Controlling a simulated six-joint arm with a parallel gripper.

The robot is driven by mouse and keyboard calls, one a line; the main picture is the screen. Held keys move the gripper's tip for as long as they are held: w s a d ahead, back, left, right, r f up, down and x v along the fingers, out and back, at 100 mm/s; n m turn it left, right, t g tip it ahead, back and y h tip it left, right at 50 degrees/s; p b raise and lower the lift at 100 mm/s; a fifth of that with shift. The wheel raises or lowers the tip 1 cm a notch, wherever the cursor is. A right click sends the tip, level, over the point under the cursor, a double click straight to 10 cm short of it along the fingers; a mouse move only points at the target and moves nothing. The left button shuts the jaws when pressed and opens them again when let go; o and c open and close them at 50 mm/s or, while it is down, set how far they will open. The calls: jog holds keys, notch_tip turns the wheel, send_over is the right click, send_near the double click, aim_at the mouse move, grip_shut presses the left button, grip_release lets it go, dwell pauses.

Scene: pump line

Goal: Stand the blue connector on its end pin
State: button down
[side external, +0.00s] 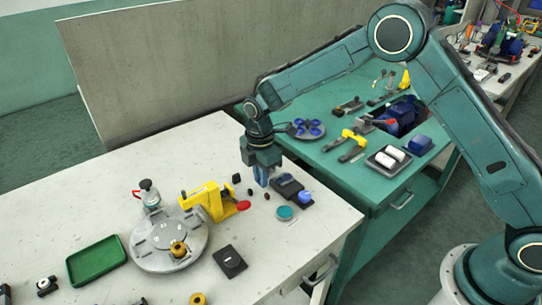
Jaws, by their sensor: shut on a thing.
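My gripper (261,176) points straight down over the white table, near its back right edge. It is shut on a narrow blue piece (261,173), which looks like the blue connector; the jaws hide most of it. The piece is upright just above or at the table top; I cannot tell whether it touches. A dark block (287,186) lies just right of the gripper, with another blue part (305,197) on a black pad beside it. I cannot make out the end pin.
A yellow clamp (208,200) stands by a grey round plate (165,258) left of my gripper. Small black pieces (251,191), a teal disc (285,213) and a black square (230,262) lie nearby. A green tray (97,262) is farther left.

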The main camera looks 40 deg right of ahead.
notch_tip(320, 180, up, 2)
send_over(278, 181)
jog(key=shift+d, duration=0.15)
jog(key=shift+f, duration=2.4)
jog(key=shift+f, duration=0.2)
dwell(0.6)
jog(key=c, duration=1.4)
grip_release()
jog(key=shift+o, duration=0.2)
jog(key=shift+r, duration=0.1)
